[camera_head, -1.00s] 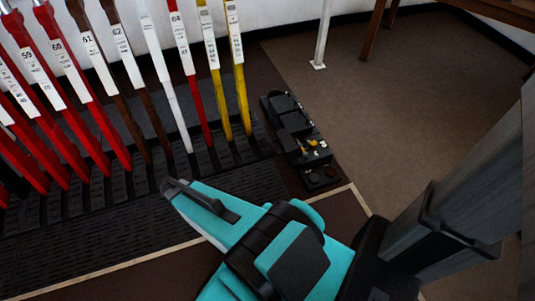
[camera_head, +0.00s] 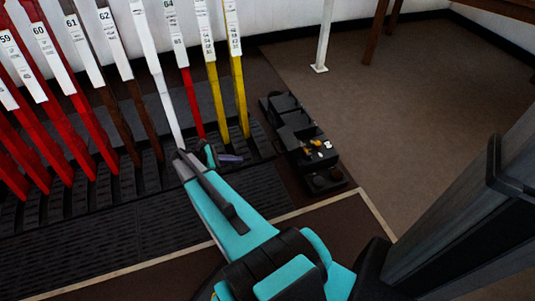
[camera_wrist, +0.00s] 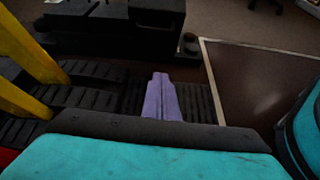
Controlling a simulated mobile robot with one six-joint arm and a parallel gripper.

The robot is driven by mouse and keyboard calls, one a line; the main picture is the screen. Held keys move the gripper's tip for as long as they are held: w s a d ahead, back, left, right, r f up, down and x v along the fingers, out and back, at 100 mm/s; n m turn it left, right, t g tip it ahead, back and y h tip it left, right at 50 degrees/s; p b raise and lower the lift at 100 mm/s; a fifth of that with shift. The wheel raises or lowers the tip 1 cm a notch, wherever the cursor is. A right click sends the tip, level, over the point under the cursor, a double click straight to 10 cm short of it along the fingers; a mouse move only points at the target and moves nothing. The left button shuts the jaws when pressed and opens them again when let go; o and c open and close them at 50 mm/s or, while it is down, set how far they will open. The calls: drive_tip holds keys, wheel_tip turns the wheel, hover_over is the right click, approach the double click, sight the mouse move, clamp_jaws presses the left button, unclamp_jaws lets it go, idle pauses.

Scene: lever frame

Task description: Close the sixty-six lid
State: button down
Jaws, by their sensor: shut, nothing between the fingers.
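A low black unit (camera_head: 300,140) with several dark blocks or lids stands on the floor right of the levers. Small brass and white parts (camera_head: 318,146) show in its nearer half. I cannot read any number on it, so I cannot tell which part is the sixty-six lid. My gripper (camera_head: 240,159) is left of the unit, apart from it, near the foot of the yellow levers. Its purple fingers (camera_wrist: 161,97) are together and empty in the wrist view. The black unit (camera_wrist: 105,27) lies beyond them there, partly cut off by the top edge.
Red, brown, white and yellow levers (camera_head: 238,80) rise from slotted black plates (camera_head: 110,235) on the left. Yellow levers (camera_wrist: 25,60) are close on the left in the wrist view. A white post (camera_head: 323,40) stands behind the unit. Floor (camera_head: 400,110) to the right is open.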

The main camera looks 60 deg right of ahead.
drive_tip(key=d, duration=0.1)
drive_tip(key=d+b, duration=0.1)
drive_tip(key=d, duration=0.1)
drive_tip(key=shift+w+d+r+n+g+h, duration=0.2)
drive_tip(key=shift+w+d+n+g+h, duration=0.1)
drive_tip(key=shift+w+d+h, duration=0.1)
drive_tip(key=shift+s, duration=0.1)
drive_tip(key=d+r+b+x, duration=0.1)
drive_tip(key=b+x, duration=0.5)
drive_tip(key=x, duration=0.6)
drive_tip(key=shift+s+d+r, duration=0.25)
drive_tip(key=shift+s+r, duration=0.25)
drive_tip(key=shift+r, duration=0.15)
